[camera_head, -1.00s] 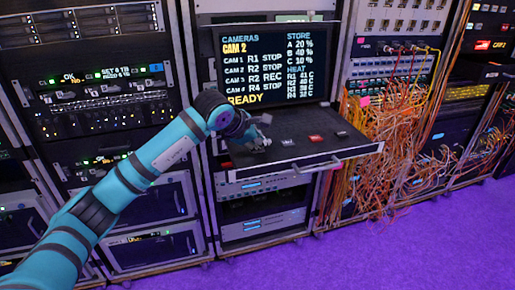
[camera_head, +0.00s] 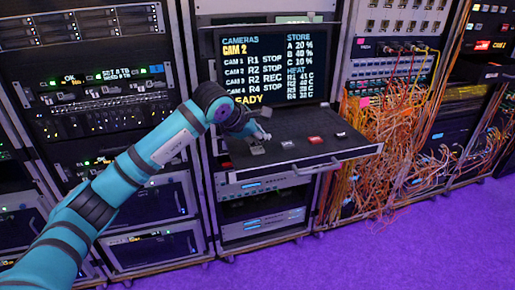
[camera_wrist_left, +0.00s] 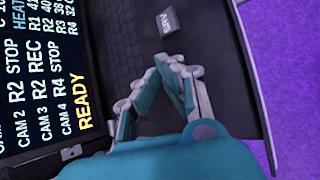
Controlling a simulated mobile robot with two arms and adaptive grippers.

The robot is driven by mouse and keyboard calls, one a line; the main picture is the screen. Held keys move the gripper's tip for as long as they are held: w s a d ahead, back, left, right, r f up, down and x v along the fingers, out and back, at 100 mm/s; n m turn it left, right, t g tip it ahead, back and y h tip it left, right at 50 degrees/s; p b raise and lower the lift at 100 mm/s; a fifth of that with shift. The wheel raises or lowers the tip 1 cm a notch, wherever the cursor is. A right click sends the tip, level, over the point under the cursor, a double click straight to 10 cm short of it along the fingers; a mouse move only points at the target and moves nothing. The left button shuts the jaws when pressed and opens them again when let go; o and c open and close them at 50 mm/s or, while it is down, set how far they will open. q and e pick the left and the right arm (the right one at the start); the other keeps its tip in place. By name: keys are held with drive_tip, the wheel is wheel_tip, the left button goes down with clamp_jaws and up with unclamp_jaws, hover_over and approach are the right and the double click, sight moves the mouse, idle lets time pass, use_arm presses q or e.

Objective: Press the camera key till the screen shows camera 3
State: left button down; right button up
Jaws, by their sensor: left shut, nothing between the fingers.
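The screen (camera_head: 272,65) shows "CAM 2" in yellow under "CAMERAS", with rows for several cameras and "READY" below. Its left part also shows in the left wrist view (camera_wrist_left: 40,75). Several keys stand on the pull-out drawer (camera_head: 325,155): a grey key (camera_head: 257,150) just below my gripper, a pale key (camera_head: 288,144), a red key (camera_head: 316,140) and another pale key (camera_head: 341,134). Their labels are too small to read in the head view. My left gripper (camera_head: 266,137) is shut and empty over the drawer's left part. In the wrist view, its fingertips (camera_wrist_left: 178,66) point toward a lettered grey key (camera_wrist_left: 167,31).
A dense tangle of orange cables (camera_head: 385,145) hangs right of the drawer. The drawer has a front handle (camera_head: 318,166). Rack units (camera_head: 115,115) stand at the left. The purple floor (camera_head: 350,250) in front is clear.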

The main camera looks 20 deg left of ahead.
sight(260, 150)
use_arm(q)
drive_tip(key=shift+r+p, duration=1.05)
drive_tip(key=shift+r, duration=1.15)
idle(1.4)
